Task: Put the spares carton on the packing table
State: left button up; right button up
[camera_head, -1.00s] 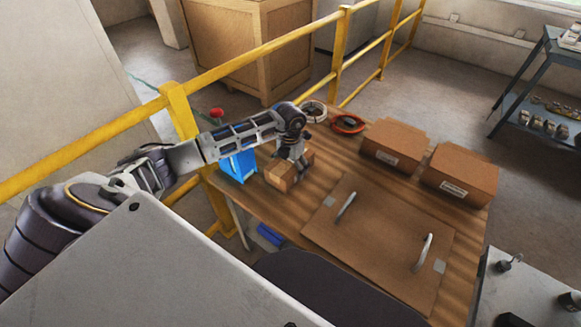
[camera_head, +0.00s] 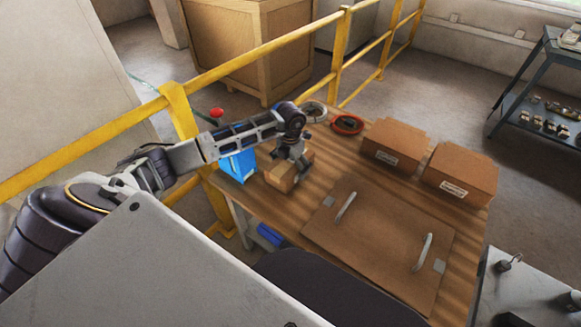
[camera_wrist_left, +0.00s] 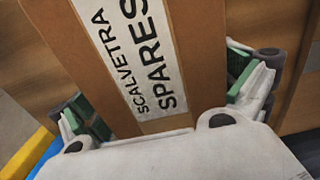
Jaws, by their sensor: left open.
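The spares carton (camera_head: 279,177) is a small brown box on the left end of a wooden-topped table (camera_head: 325,165). In the left wrist view its white label (camera_wrist_left: 128,50) reads "SCALVETRA SPARES". My left gripper (camera_head: 291,170) is at the carton from above, its fingers open. In the left wrist view, the green-padded fingers of my left gripper (camera_wrist_left: 168,95) stand on either side of the carton (camera_wrist_left: 60,35). The palm hides the carton's near part. My right gripper is not in view. I cannot tell from the frames whether this table is the packing table.
A blue container (camera_head: 238,165) stands left of the carton. Two larger brown cartons (camera_head: 392,147) (camera_head: 460,174) stand at the back right. A brown panel with two handles (camera_head: 385,235) covers the front right. A yellow railing (camera_head: 250,55) runs behind.

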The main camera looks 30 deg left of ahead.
aim_at(290, 160)
pick_arm(q)
notch_tip(290, 160, up, 12)
jog(key=shift+p, duration=0.3)
dwell(0.3)
dwell(0.8)
